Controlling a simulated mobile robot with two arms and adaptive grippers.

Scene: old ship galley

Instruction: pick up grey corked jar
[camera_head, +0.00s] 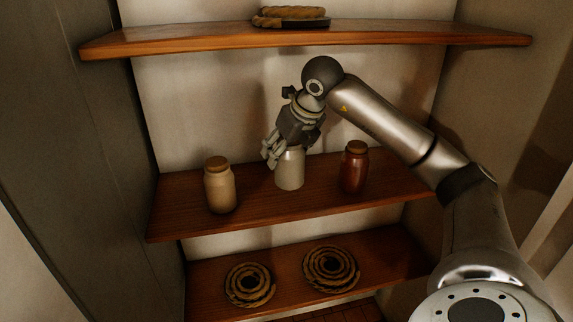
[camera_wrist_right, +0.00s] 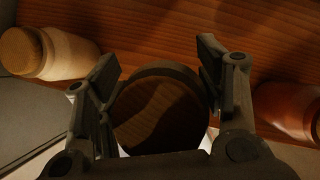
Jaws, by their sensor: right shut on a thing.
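The grey corked jar (camera_head: 290,170) stands upright on the middle shelf, between two other jars. My right gripper (camera_head: 279,149) comes down over its top from above and is shut on it. The gripper hides the jar's cork in the head view. In the right wrist view the jar's dark round cork (camera_wrist_right: 160,112) fills the space between the two fingers of the right gripper (camera_wrist_right: 165,85). The jar's base appears to rest on the shelf. My left gripper is not in view.
A tan corked jar (camera_head: 220,186) stands left and a red-brown corked jar (camera_head: 355,168) right, both close by on the middle shelf (camera_head: 260,206). The upper shelf (camera_head: 200,43) overhangs and holds a rope coil (camera_head: 290,15). Two rope coils (camera_head: 249,284) (camera_head: 331,267) lie on the lower shelf.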

